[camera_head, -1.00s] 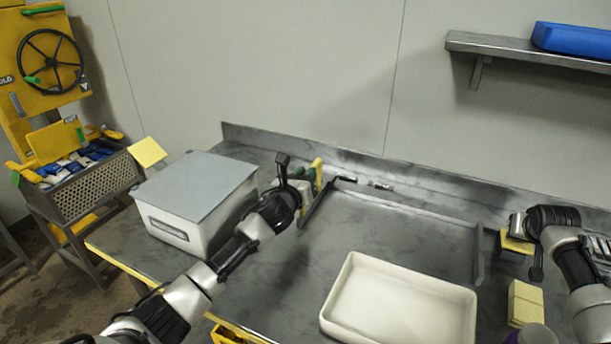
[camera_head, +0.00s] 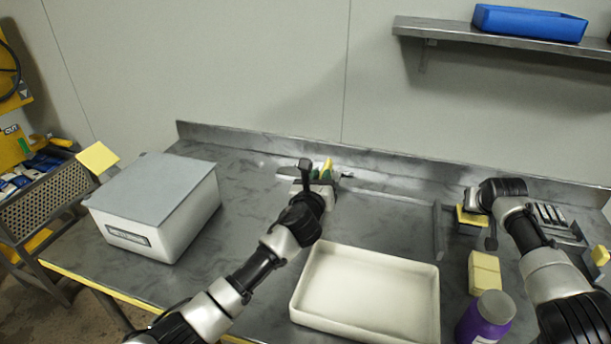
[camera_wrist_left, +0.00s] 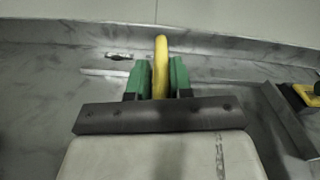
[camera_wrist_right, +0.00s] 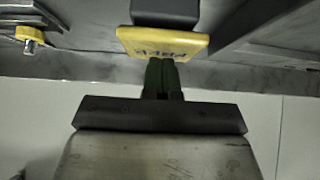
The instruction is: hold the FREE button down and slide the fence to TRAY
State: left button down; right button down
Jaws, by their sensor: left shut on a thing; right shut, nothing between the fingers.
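My left gripper (camera_head: 326,172) is shut on a yellow upright handle (camera_wrist_left: 161,65), which stands between its green fingers in the left wrist view. The handle is at the back of the steel table; the fence below it is mostly hidden by my arm. My right gripper (camera_wrist_right: 160,78) is shut and empty, its fingertips at a yellow plate (camera_wrist_right: 165,42) with upside-down lettering that looks like FREE. A dark block (camera_wrist_right: 165,12) is beyond the plate. I cannot tell whether the button is pressed. The plate also shows in the head view (camera_head: 470,216). A cream tray (camera_head: 368,292) lies at the front.
A dark upright strip (camera_head: 440,232) stands right of the tray. A lidded white box (camera_head: 155,205) is on the left. A yellow block (camera_head: 484,273) and purple jar (camera_head: 484,318) stand at the right front. A shelf (camera_head: 500,40) holds a blue bin (camera_head: 530,22).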

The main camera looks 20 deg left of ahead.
jog(key=shift+f, duration=0.15)
pick_arm(q)
jog(key=c, duration=1.1)
grip_release()
jog(key=s, duration=1.2)
jog(key=shift+r, duration=0.1)
notch_tip(320, 180, up, 6)
jog(key=p, duration=0.6)
pick_arm(e)
notch_tip(320, 180, up, 7)
jog(key=shift+r, duration=0.1)
jog(key=shift+w, duration=0.1)
